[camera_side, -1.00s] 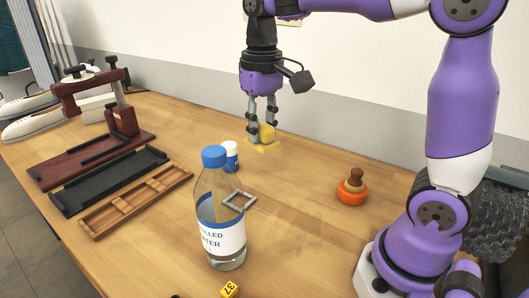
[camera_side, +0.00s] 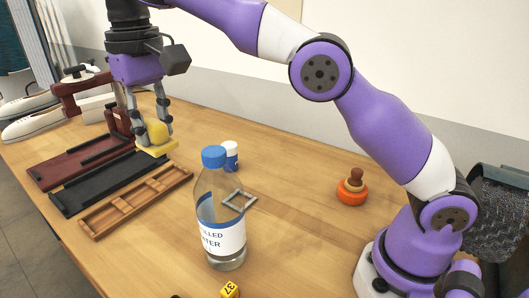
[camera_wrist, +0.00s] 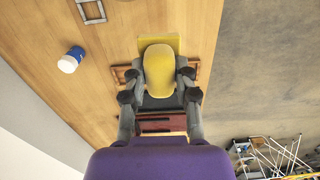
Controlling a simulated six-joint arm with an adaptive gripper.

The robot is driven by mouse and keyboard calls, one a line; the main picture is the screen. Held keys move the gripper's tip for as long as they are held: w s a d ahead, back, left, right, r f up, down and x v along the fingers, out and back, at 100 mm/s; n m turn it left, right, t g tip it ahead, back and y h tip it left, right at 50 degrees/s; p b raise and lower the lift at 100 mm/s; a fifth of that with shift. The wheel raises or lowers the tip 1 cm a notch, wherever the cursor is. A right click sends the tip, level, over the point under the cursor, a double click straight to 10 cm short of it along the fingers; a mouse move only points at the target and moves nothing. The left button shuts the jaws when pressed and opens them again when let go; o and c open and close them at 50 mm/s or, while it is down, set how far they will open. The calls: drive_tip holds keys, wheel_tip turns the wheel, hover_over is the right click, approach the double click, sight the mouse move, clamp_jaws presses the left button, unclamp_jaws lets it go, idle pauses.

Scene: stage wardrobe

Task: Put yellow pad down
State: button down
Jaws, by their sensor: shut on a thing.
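The yellow pad (camera_side: 157,138) has a rounded yellow grip on top of a flat square base. My gripper (camera_side: 151,130) is shut on its rounded grip and holds it above the black tray (camera_side: 96,190) at the left of the table. In the wrist view the yellow pad (camera_wrist: 159,70) sits between the fingers of my gripper (camera_wrist: 159,88). It covers part of the black tray and the wooden tray beyond. How high the pad is above the trays is hard to tell.
A wooden compartment tray (camera_side: 135,204) lies in front of the black tray, and a dark red stand (camera_side: 112,118) behind it. An orange stamp (camera_side: 352,188) is further right.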

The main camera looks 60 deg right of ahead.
wheel_tip(320, 180, down, 12)
drive_tip(key=a, duration=0.3)
drive_tip(key=w+d+f, duration=0.4)
drive_tip(key=w+d, duration=0.1)
drive_tip(key=w+d+f, duration=0.2)
drive_tip(key=d, duration=0.1)
drive_tip(key=shift+w+d+f, duration=0.25)
drive_tip(key=shift+f, duration=2.1)
drive_tip(key=shift+f, duration=0.1)
drive_tip(key=c, duration=0.6)
unclamp_jaws()
